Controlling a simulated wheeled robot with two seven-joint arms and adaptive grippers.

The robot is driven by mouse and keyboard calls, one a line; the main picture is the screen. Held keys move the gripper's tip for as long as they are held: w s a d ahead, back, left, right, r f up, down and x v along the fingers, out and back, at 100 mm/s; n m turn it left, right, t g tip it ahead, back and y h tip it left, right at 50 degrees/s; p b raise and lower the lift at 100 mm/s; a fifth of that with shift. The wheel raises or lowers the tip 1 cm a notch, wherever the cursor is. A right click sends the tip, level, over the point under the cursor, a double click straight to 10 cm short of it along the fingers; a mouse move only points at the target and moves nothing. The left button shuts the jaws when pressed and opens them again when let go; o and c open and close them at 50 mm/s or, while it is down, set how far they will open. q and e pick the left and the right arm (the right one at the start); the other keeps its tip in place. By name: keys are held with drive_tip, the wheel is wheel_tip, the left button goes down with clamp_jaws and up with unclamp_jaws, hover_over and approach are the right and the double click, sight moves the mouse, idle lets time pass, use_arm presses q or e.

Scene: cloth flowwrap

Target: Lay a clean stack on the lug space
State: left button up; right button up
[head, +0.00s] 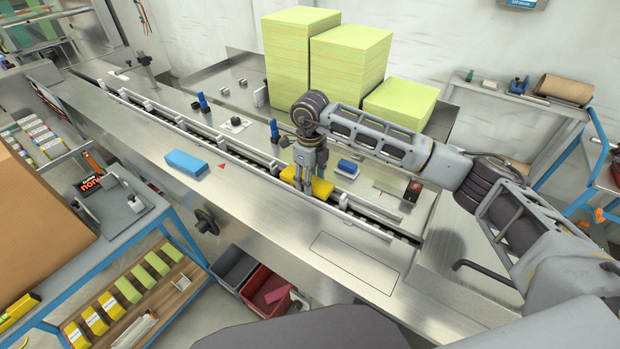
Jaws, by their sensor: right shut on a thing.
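My right gripper (305,188) reaches in from the right and points down over the conveyor channel. It is shut on a yellow cloth stack (322,188), which shows on both sides of the fingers. The yellow stack is at the lugged infeed channel (185,128), between its rails; I cannot tell whether it rests on the channel floor. A blue cloth stack (187,163) lies flat on the steel deck in front of the channel, left of a small red triangle mark (222,166). My left gripper is not in view.
Tall yellow-green stacks (350,60) stand behind the channel. Small blue-topped fittings (203,101) and a blue-and-white block (347,168) sit near the rails. The front deck (270,225) has clear room, with an outlined rectangle (353,262). Grey and red bins (262,290) are below.

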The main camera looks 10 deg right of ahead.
drive_tip(key=o, duration=0.8)
drive_tip(key=shift+o, duration=0.2)
drive_tip(key=shift+r+p, duration=0.25)
drive_tip(key=shift+p, duration=0.05)
drive_tip(key=shift+r+p, duration=0.35)
wheel_tip(320, 180, up, 12)
drive_tip(key=b, duration=0.2)
